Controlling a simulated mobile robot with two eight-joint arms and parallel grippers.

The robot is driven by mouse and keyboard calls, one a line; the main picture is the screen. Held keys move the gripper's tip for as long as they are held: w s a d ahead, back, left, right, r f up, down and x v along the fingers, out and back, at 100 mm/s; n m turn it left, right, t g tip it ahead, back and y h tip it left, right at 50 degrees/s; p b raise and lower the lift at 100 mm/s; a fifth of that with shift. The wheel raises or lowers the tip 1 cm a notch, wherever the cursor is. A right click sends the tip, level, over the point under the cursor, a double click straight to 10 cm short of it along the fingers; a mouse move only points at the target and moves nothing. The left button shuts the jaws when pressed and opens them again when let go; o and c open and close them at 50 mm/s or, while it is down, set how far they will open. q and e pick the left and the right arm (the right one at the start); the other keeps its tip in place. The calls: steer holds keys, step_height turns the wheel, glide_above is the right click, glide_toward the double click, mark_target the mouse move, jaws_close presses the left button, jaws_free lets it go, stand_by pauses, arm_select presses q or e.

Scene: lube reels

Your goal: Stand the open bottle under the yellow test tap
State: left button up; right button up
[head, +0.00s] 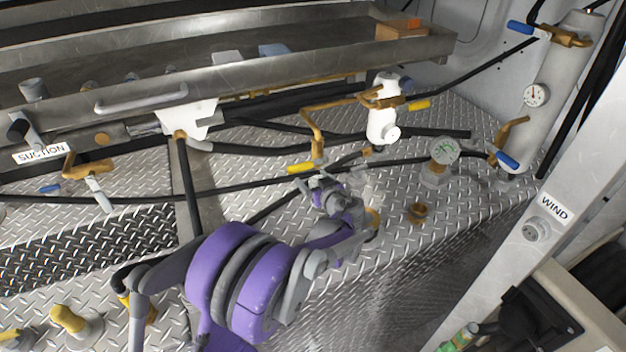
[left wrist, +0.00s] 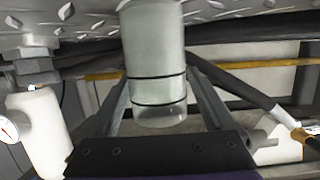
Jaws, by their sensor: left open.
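The clear bottle (left wrist: 155,60) with two dark rings shows in the left wrist view, upside down in that picture, with its wide part toward the chequer plate. Its mouth end looks uncapped. My left gripper (head: 322,185) is open, with one finger on each side of the bottle in the left wrist view; I cannot tell whether they touch it. In the head view the bottle is hard to make out at my gripper. The yellow test tap (head: 301,168) is a yellow lever on a bent brass pipe, just above my gripper. My right gripper is not in view.
A white filter body (head: 383,122) stands behind and right of my gripper. Black hoses (head: 245,184) cross behind. The plate front right is clear.

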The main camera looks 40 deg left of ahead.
arm_select(q)
steer(key=shift+r, duration=0.1)
steer(key=shift+d+r, duration=0.1)
steer(key=shift+r, duration=0.1)
steer(key=v, duration=1.1)
steer(key=shift+s+d, duration=0.25)
steer(key=shift+d, duration=0.05)
